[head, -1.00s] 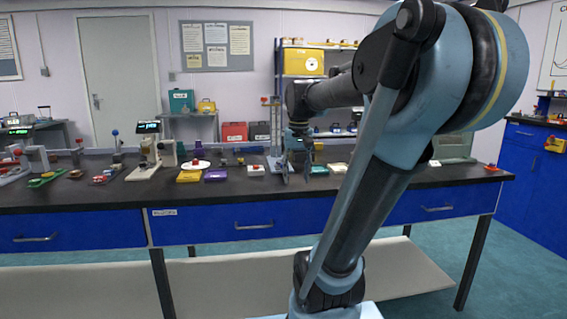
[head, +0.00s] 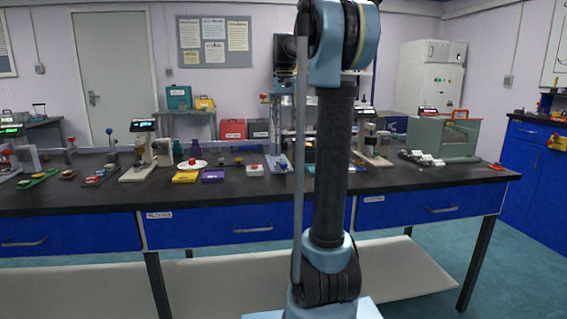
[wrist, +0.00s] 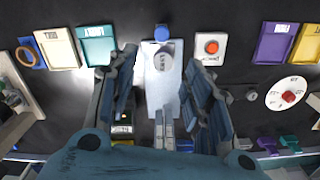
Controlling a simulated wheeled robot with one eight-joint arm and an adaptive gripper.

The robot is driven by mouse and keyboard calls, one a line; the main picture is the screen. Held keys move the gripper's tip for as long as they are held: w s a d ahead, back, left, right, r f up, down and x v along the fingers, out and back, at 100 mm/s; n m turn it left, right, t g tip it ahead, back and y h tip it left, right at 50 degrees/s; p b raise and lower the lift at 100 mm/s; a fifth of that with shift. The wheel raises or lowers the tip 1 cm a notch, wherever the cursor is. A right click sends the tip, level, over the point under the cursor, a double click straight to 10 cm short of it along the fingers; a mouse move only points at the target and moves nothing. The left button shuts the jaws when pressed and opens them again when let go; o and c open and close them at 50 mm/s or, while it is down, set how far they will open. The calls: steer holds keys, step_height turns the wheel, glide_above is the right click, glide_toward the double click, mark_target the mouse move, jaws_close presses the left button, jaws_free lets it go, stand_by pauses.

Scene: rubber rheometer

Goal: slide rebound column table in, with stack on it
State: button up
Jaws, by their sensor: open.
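In the wrist view, a pale grey plate (wrist: 160,92) lies on the dark bench, with a blue knob (wrist: 161,33) at its far end. A light round piece with lettering (wrist: 162,58) sits on the plate; I take these for the rebound column table and the stack, but cannot be sure. My gripper (wrist: 162,78) is open, one finger on each side of the plate, with nothing held. Whether the fingers touch the plate is unclear. The plate also shows in the head view (head: 279,165), left of my arm, which hides the gripper there.
A white box with a red button (wrist: 211,48) lies close right of the plate. A teal tray (wrist: 97,46) and a cream tray (wrist: 57,48) lie left, purple (wrist: 274,42) and yellow (wrist: 307,45) ones right.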

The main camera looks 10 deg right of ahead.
mark_target(283, 163)
step_height(283, 163, down, 17)
steer(key=shift+a+f, duration=0.1)
steer(key=shift+a, duration=0.05)
stand_by(0.5)
jaws_close()
